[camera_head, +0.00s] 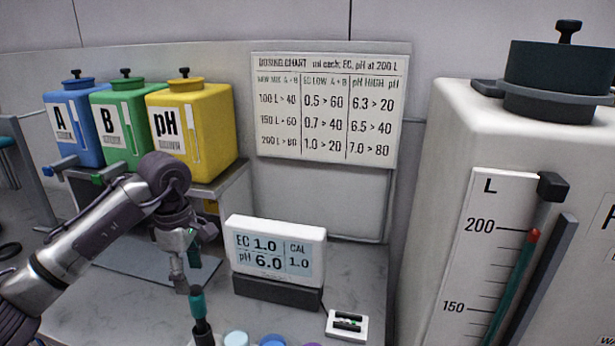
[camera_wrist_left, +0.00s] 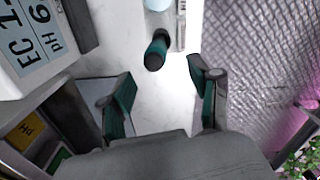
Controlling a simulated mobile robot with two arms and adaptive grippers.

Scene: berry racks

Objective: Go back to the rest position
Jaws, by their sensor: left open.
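My left gripper (camera_head: 187,270) hangs over the counter in front of the dosing rack, left of the meter. In the left wrist view its two teal-padded fingers (camera_wrist_left: 162,80) are spread apart with nothing between them. A dark handle with a teal band (camera_head: 198,304) stands just below the gripper in the head view. It also shows beyond the fingertips in the left wrist view (camera_wrist_left: 156,50), apart from them. My right gripper is not in view.
The white meter (camera_head: 275,250) reads EC 1.0, pH 6.0. Blue (camera_head: 83,130), green (camera_head: 128,145) and yellow (camera_head: 205,130) canisters stand on a rack at left. A white tank (camera_head: 450,150) fills the right. Caps (camera_head: 237,339) and a small white holder (camera_head: 347,338) sit on the counter's front.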

